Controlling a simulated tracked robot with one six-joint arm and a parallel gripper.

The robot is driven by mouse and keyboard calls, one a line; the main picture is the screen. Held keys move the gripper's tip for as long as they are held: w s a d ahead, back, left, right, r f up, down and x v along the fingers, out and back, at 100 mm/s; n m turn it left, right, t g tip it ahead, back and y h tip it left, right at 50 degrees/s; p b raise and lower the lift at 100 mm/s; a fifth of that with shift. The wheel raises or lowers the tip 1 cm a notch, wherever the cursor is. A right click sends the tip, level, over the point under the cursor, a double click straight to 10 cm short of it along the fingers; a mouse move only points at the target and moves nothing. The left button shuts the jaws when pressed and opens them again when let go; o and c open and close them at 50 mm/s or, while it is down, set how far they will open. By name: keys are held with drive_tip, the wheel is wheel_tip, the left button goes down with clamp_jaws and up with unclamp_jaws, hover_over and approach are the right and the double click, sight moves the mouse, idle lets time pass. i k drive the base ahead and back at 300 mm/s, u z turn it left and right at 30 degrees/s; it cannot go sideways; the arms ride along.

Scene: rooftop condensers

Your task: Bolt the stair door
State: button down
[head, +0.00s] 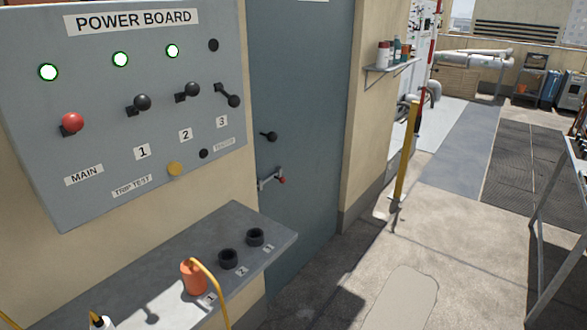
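The stair door (305,75) is a blue-grey door in the beige wall, right of the power board. It looks closed in its frame. A black knob (269,136) sits near its left edge. I cannot tell whether the bolt is engaged. My gripper is not in view.
The power board (120,110) has three lit lamps, a red-knobbed lever and several black levers. A grey ledge (150,260) below it holds sockets and an orange plug (194,278) with a yellow cable. A yellow post (406,155) stands right of the door. The concrete floor before the door is clear.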

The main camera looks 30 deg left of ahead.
sight(281, 180)
drive_tip(key=z, duration=0.05)
drive_tip(key=i, duration=1.9)
drive_tip(key=u, duration=2.8)
